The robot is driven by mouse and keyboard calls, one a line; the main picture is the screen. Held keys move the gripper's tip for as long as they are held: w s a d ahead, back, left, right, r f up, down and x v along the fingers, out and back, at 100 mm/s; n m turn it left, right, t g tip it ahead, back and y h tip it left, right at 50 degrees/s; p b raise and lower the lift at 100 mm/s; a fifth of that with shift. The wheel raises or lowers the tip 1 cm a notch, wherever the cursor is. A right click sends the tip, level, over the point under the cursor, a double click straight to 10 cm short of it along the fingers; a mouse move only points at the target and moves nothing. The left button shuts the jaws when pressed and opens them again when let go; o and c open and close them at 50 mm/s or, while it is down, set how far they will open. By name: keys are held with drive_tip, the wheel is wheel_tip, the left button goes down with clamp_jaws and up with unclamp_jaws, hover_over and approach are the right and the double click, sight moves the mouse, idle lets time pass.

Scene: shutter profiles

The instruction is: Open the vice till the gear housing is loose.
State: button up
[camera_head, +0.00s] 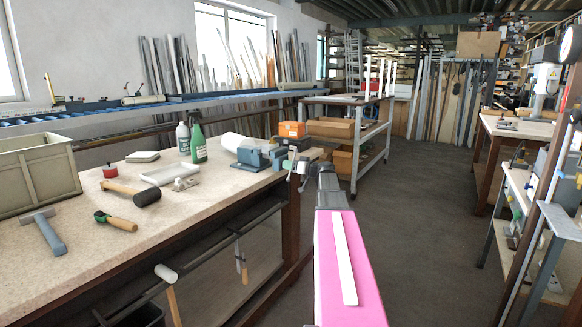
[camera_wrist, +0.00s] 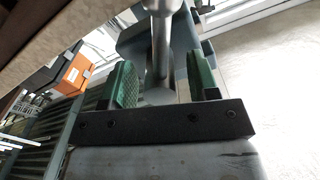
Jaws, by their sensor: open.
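The blue-grey vice (camera_head: 262,156) stands at the right end of the workbench. A dark and grey part (camera_head: 292,143) shows at its jaws; I cannot tell surely whether it is the gear housing, or how tightly it sits. My gripper (camera_wrist: 163,85) shows in the wrist view as two green fingers, set apart. A grey metal bar (camera_wrist: 161,45), seemingly the vice's handle or screw, runs between them. I cannot tell whether either finger touches it. In the head view my gripper is small beside the vice's right side, partly merged with it.
An orange box (camera_head: 291,129) stands behind the vice. Open floor (camera_head: 430,200) lies to the right.

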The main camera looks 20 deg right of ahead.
clamp_jaws()
drive_tip(key=shift+n, duration=2.3)
unclamp_jaws()
drive_tip(key=shift+s, duration=0.1)
drive_tip(key=v, duration=1)
drive_tip(key=shift+s+d, duration=0.2)
drive_tip(key=shift+d, duration=0.05)
